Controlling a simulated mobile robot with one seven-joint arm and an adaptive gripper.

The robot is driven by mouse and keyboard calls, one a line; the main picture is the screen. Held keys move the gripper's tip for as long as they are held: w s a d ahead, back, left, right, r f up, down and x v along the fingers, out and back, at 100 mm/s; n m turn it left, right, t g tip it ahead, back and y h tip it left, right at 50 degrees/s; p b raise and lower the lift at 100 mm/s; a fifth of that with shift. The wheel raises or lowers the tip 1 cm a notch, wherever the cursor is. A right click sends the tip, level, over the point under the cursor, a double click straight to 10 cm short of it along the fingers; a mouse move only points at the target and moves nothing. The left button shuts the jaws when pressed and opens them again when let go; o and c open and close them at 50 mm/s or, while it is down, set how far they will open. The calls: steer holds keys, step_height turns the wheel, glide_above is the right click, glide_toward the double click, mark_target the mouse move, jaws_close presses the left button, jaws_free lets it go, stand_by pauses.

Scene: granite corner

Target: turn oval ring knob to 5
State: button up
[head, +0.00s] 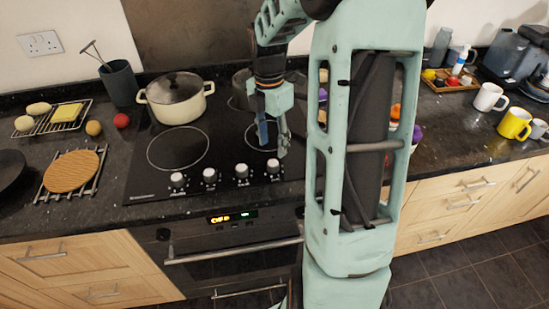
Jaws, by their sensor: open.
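The black cooktop (222,150) has several silver knobs in a row along its front edge. From the left these include a first knob (178,180), a second knob (210,176), a third knob (242,171) and a rightmost knob (273,166). They are too small to tell which is the oval ring knob, and their numbers cannot be read. My gripper (273,146) points down with its fingers apart, empty, above the cooktop and close to the rightmost knob. Whether it touches that knob cannot be told.
A cream pot (172,102) with a lid stands on the back left burner. A darker pot (241,88) stands behind my gripper. An oven (235,250) is below the counter. A round wooden board (71,171) lies left. Mugs (515,123) stand right. My arm hides the counter's middle.

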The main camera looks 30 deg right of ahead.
mark_target(273, 162)
step_height(273, 162, down, 7)
steer(key=shift+s+r, duration=0.1)
steer(key=shift+s, duration=0.05)
jaws_close()
stand_by(0.5)
